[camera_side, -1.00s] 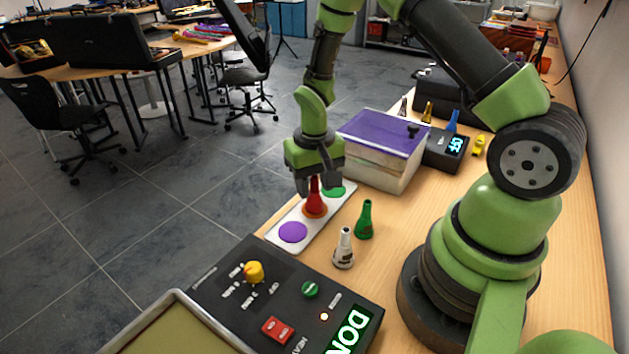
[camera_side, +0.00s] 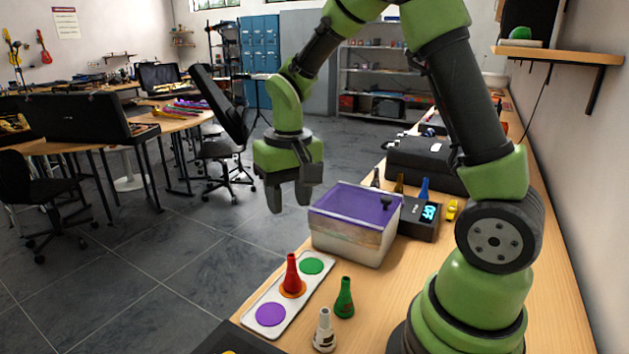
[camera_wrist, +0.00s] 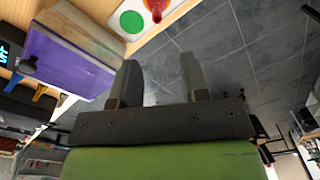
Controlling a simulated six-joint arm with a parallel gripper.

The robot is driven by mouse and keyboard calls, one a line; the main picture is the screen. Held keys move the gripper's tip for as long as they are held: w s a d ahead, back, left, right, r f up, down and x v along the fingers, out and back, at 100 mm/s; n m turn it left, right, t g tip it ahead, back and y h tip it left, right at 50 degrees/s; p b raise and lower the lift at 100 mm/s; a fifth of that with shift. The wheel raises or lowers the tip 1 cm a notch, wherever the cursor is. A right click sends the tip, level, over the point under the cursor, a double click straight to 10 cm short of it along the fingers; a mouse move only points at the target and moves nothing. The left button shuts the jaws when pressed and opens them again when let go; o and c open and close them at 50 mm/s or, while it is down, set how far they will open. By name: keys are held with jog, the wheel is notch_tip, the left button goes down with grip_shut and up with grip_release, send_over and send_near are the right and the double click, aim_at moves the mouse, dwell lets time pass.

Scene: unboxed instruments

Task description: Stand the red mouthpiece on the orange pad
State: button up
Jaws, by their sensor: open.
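The red mouthpiece (camera_side: 291,272) stands upright on the orange pad (camera_side: 293,291), the middle pad of a pale tray (camera_side: 273,338). The pad shows as a rim around its base. My gripper (camera_side: 288,199) is open and empty, raised well above the tray and apart from the mouthpiece. In the wrist view the open fingers (camera_wrist: 160,80) have only floor between them. The red mouthpiece (camera_wrist: 156,8) shows partly at the top edge there, beside the green pad (camera_wrist: 132,21).
A purple pad (camera_side: 270,314) is at the tray's near end. A green mouthpiece (camera_side: 344,298) and a white one (camera_side: 324,331) stand to its right. A purple-lidded box (camera_side: 350,240) stands behind the tray, near my gripper. A black device (camera_side: 420,218) is beside the box.

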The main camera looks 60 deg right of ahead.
jog(key=s+a+r+n+t+y, duration=0.1)
jog(key=s+a+r+t, duration=0.2)
jog(key=s+r, duration=0.3)
jog(key=s+a+r+n+t+y, duration=0.1)
jog(key=s+a+r+t, duration=0.2)
jog(key=s+r, duration=0.3)
jog(key=shift+s+a+r+t, duration=0.35)
jog(key=shift+s+a, duration=0.3)
jog(key=shift+s, duration=0.5)
